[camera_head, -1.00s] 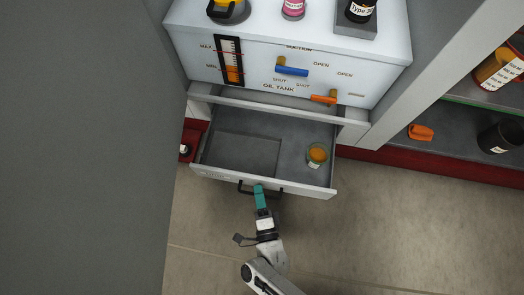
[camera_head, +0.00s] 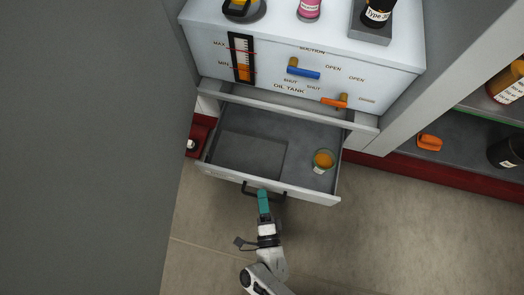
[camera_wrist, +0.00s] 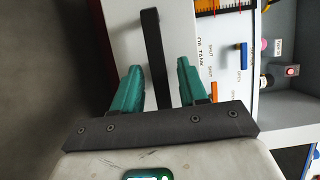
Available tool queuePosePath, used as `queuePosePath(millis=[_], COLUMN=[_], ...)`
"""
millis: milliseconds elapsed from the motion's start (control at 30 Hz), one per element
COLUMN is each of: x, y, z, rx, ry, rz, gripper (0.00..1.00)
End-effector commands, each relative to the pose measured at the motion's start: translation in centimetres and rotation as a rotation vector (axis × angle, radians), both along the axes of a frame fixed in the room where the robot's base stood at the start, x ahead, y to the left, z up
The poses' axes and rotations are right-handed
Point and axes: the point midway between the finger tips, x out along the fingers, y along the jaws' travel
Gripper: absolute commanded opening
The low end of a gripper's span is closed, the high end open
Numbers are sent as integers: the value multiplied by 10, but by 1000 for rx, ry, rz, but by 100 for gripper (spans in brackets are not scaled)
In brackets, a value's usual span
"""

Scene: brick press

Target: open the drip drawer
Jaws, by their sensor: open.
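The drip drawer (camera_head: 225,176) stands pulled out below the white oil tank cabinet in the head view, its inside showing. A small cup with orange contents (camera_head: 323,160) sits in its right part. The drawer's dark bar handle (camera_head: 281,196) is on its front face. My gripper (camera_head: 263,192), with teal fingers, is at the handle. In the wrist view the fingers of my gripper (camera_wrist: 157,82) are apart, with the dark handle (camera_wrist: 154,50) between them. Neither finger visibly presses on it.
The oil tank (camera_head: 300,65) above carries a blue lever (camera_head: 304,72) and an orange lever (camera_head: 335,101). A shelf at right holds an orange object (camera_head: 429,143) and a dark container (camera_head: 506,152). A grey panel fills the left.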

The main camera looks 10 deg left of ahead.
Motion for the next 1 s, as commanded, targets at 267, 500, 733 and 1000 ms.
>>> queuePosePath(millis=[267,500,733,1000], x=[-49,-83,-94,-94], y=[-18,-31,-35,-34], z=[0,-1,0,-1], rx=[-2,-1,-1,-1], ry=[5,3,2,2], rz=[2,2,2,2], gripper=[43,43,43,43])
